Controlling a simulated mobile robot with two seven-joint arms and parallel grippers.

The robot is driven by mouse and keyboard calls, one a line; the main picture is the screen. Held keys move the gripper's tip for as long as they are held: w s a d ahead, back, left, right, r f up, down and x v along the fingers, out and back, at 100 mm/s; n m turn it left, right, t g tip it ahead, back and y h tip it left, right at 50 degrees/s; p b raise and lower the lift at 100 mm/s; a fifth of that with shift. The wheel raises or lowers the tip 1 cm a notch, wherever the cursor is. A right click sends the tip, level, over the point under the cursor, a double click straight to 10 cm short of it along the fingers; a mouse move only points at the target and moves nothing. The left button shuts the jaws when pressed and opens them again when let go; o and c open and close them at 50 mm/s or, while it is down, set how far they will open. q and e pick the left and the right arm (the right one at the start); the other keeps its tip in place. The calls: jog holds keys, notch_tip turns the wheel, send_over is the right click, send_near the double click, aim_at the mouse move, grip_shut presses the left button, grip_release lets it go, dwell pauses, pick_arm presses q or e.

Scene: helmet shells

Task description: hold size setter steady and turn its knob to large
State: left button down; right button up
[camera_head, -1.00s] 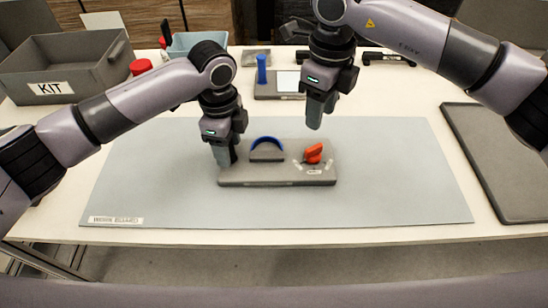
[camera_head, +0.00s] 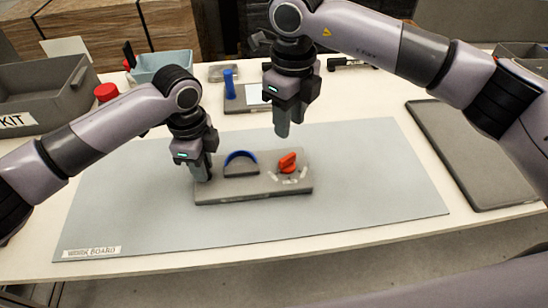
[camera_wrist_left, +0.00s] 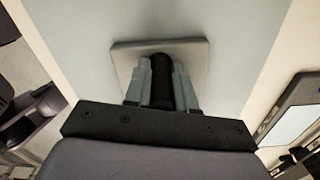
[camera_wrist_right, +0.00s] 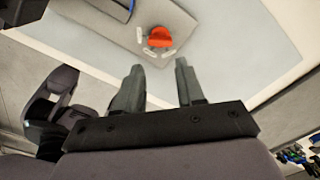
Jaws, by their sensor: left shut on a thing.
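The size setter, a grey base (camera_head: 250,193), lies on the work board in the head view. It carries a blue arch (camera_head: 240,156) and an orange-red knob (camera_head: 287,163) with small white labels in front of it. My left gripper (camera_head: 202,176) is at the base's left end. In the left wrist view its fingers (camera_wrist_left: 161,85) are shut on a black upright handle (camera_wrist_left: 161,80) standing on the base. My right gripper (camera_head: 282,130) is above and behind the knob, apart from it. In the right wrist view its fingers (camera_wrist_right: 157,75) are open and empty, with the knob (camera_wrist_right: 159,37) beyond them.
A grey KIT bin (camera_head: 50,92) stands at the back left beside a light-blue bin (camera_head: 165,62). A device with a blue post (camera_head: 229,80) stands behind the board. A dark grey tray (camera_head: 470,160) lies at the right. The work board (camera_head: 375,180) is clear around the setter.

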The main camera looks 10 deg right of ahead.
aim_at(287, 157)
notch_tip(287, 157, down, 10)
jog(key=m, duration=2)
jog(key=shift+a+f+m, duration=0.1)
jog(key=shift+m, duration=0.2)
grip_shut()
